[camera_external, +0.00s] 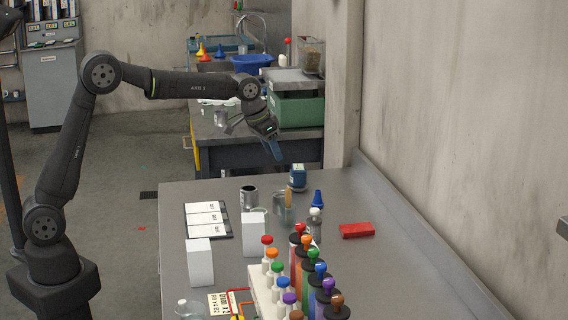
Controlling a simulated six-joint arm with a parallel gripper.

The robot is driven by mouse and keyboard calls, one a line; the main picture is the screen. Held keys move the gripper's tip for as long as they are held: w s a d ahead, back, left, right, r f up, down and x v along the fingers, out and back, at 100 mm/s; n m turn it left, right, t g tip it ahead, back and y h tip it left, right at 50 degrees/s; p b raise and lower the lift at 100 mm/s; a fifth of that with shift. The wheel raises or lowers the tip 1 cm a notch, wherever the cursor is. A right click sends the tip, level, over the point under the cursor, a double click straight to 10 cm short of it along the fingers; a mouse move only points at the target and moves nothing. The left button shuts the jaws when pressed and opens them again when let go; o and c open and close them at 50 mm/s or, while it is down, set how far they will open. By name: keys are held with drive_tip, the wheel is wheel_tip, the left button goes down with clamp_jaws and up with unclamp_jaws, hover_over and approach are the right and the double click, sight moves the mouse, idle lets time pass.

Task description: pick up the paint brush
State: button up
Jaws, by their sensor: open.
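A slim tan upright piece that looks like the paint brush (288,199) stands by a small metal can (279,204) near the middle of the grey table. I cannot tell whether it is inside the can or just beside it, and its lower end is hidden. My gripper (275,151) points down with bluish fingers, higher in the picture than the brush and a little to its left, near the table's back edge. It is open, and nothing shows between its fingers.
Around the brush are an open tin (249,197), a blue jar (298,178), a blue cone (318,199) and a white block (254,236). Several colour-capped bottles (300,262) crowd the front. A red block (357,230) lies right. The table's back left (205,190) is clear.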

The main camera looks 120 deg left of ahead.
hover_over(290, 207)
drive_tip(key=s, duration=0.2)
wheel_tip(290, 207, down, 11)
drive_tip(key=shift+w+a+r, duration=0.1)
drive_tip(key=shift+w, duration=0.05)
drive_tip(key=shift+d+f+x, duration=0.1)
drive_tip(key=shift+d+x, duration=0.1)
drive_tip(key=shift+x, duration=0.7)
drive_tip(key=shift+d+f+x, duration=0.1)
drive_tip(key=shift+d+x, duration=0.1)
drive_tip(key=shift+x, duration=0.7)
drive_tip(key=shift+d+x, duration=0.15)
drive_tip(key=shift+x, duration=0.75)
drive_tip(key=shift+c, duration=0.2)
clamp_jaws()
